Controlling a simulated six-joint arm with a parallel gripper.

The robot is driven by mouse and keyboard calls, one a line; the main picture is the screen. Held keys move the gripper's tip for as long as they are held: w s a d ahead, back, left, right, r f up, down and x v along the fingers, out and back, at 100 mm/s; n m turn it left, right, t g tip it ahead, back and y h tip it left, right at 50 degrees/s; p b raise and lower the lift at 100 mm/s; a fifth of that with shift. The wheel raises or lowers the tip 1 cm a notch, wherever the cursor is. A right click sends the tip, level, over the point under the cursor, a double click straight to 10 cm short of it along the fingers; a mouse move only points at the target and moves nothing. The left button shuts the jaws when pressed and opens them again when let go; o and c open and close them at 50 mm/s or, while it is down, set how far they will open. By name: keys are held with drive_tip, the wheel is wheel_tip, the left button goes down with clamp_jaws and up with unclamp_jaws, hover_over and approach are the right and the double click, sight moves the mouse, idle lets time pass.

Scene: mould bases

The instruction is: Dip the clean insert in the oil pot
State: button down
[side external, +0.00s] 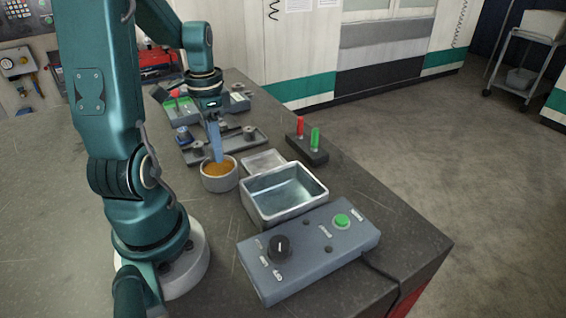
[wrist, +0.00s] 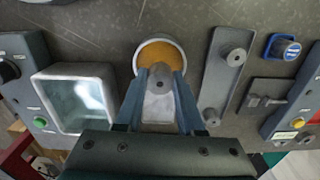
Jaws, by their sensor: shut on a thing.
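The oil pot (side external: 208,183) is a round grey cup of amber oil on the bench. It also shows at the top middle of the wrist view (wrist: 140,57). My gripper (side external: 216,156) points straight down over the pot, its fingertips at the pot's mouth. In the wrist view my fingers are shut on a grey round insert (wrist: 161,81), which overlaps the oil. The insert's lower end is hidden, and I cannot tell whether it touches the oil. In the side view the insert is hardly visible.
An open metal basin (side external: 256,209) and a small flat tray (side external: 262,158) stand right of the pot. A control box (side external: 310,252) with a dial and green button is in front. A base plate with posts (side external: 240,137) lies behind. Red and green pegs (side external: 315,138) stand at the right.

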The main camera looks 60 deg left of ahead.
drive_tip(key=shift+f, duration=2.65)
drive_tip(key=shift+r, duration=3.5)
